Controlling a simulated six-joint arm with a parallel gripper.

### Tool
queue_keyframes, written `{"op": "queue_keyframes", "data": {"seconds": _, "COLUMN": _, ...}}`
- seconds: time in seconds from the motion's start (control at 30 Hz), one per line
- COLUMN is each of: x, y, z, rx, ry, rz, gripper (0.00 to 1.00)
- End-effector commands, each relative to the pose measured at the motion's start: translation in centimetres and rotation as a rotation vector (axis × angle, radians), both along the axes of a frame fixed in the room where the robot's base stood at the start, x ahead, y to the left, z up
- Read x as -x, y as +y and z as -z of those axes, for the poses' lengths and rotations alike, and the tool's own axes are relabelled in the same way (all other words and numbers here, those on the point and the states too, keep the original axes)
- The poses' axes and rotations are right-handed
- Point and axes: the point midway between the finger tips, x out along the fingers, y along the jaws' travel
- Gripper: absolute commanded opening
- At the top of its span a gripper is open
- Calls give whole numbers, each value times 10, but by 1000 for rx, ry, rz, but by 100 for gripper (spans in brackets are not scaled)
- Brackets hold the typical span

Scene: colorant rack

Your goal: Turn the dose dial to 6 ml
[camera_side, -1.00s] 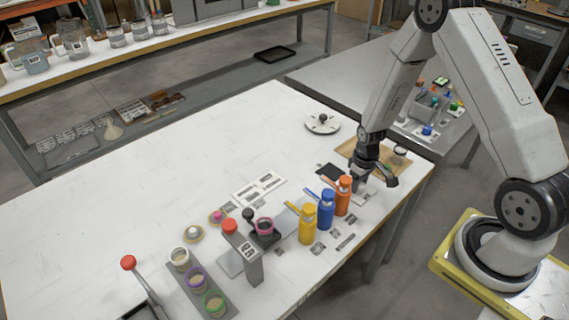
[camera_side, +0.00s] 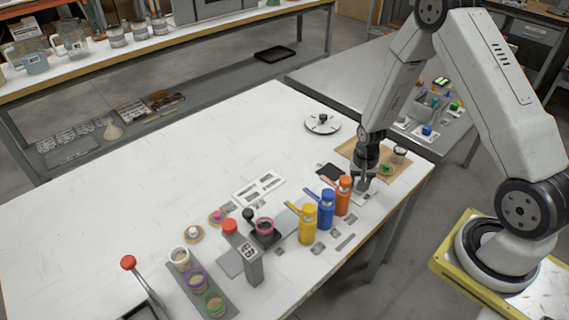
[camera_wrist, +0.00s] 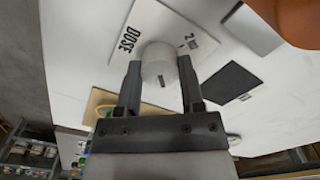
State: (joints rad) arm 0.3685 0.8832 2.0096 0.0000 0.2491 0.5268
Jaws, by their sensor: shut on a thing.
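The dose dial (camera_wrist: 158,62) is a pale grey round knob with a short dark mark on its top, seen in the wrist view. It stands on a white plate (camera_wrist: 152,22) printed "DOSE", with a "2" beside a tick to the right of the knob. Other numbers are hidden or out of view. My gripper (camera_wrist: 160,75) is shut on the dial, one finger on each side. In the side view my gripper (camera_side: 362,183) points down at the plate (camera_side: 366,198), and it hides the dial.
Orange (camera_side: 343,197), blue (camera_side: 326,210) and yellow (camera_side: 306,225) bottles with levers stand left of my gripper. A dark pad (camera_side: 328,170) lies behind them. A wooden board (camera_side: 350,149) with small containers is behind my gripper. The table's left middle is clear.

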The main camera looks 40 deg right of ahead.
Motion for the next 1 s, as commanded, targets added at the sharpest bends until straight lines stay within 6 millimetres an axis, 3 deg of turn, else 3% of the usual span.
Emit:
{"op": "queue_keyframes", "data": {"seconds": 0.23, "x": -1, "y": 0, "z": -1, "rx": 0, "ry": -1, "rz": 87, "gripper": 0}}
{"op": "queue_keyframes", "data": {"seconds": 0.7, "x": -1, "y": 0, "z": -1, "rx": 0, "ry": -1, "rz": 102, "gripper": 0}}
{"op": "queue_keyframes", "data": {"seconds": 0.73, "x": -1, "y": 0, "z": -1, "rx": 0, "ry": -1, "rz": 102, "gripper": 58}}
{"op": "queue_keyframes", "data": {"seconds": 0.8, "x": -1, "y": 0, "z": -1, "rx": 0, "ry": -1, "rz": 102, "gripper": 81}}
{"op": "queue_keyframes", "data": {"seconds": 0.83, "x": -1, "y": 0, "z": -1, "rx": 0, "ry": -1, "rz": 102, "gripper": 84}}
{"op": "queue_keyframes", "data": {"seconds": 1.0, "x": 0, "y": 0, "z": 0, "rx": 1, "ry": -1, "rz": 102, "gripper": 84}}
